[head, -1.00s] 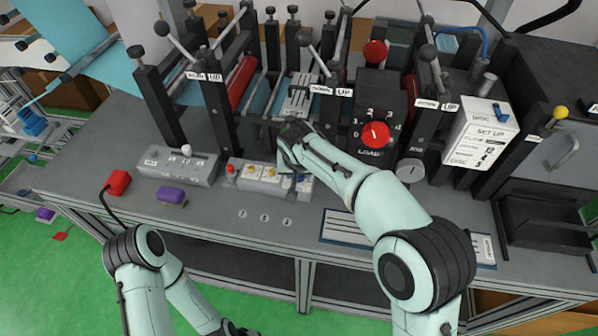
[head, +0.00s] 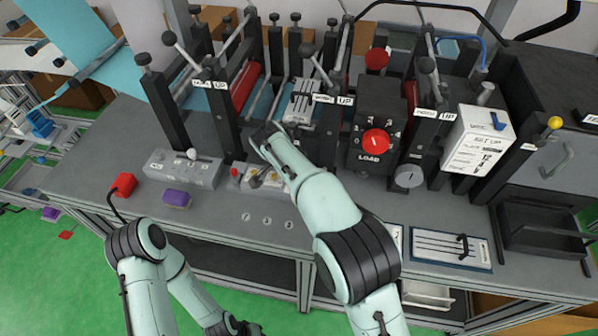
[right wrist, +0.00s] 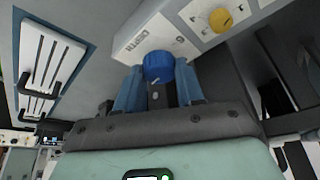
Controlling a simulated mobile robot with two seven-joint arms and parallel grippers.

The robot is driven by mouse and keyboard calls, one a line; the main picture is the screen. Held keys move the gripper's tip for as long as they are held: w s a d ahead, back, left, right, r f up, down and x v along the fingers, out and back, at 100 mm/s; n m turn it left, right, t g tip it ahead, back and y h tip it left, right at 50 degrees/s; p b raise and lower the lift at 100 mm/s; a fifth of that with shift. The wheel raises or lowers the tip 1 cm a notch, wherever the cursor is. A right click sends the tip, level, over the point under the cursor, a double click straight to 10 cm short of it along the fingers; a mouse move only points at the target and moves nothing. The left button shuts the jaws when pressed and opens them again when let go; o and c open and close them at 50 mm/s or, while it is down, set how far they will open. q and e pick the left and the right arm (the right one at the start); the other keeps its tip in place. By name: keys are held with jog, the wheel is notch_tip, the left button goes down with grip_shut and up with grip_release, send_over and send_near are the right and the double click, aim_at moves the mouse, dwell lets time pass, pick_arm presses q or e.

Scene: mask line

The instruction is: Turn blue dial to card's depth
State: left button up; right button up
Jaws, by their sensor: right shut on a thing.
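The blue dial (right wrist: 158,66) sits on a pale panel (right wrist: 150,35) lettered DEPTH in the right wrist view. My right gripper (right wrist: 158,84) is shut on it, one finger on each side. A small light mark shows low on the dial; its scale reading cannot be told. In the head view my right arm reaches over the grey control box (head: 238,172) and hides the blue dial. The SET UP card (head: 484,143) is on the white box at the right; its lines and numbers are too small to read surely. My left gripper (head: 243,328) hangs low at the bottom edge, its fingers unclear.
A yellow dial (right wrist: 220,19) is beside the blue one. The red LOAD dial (head: 375,142) and a grey dial (head: 409,174) are to the right. Roller posts stand behind. A red block (head: 124,185) and purple block (head: 177,199) lie at the front left.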

pick_arm(q)
jog(key=shift+w+r, duration=0.15)
jog(key=shift+r, duration=0.15)
pick_arm(e)
jog(key=shift+m, duration=0.4)
jog(key=o, duration=1)
pick_arm(q)
jog(key=shift+w+r+p, duration=0.65)
jog(key=shift+r+p, duration=0.3)
jog(key=shift+r, duration=0.05)
pick_arm(e)
jog(key=v, duration=1.3)
jog(key=shift+w+r, duration=0.1)
jog(key=shift+r, duration=0.1)
jog(key=shift+o, duration=0.2)
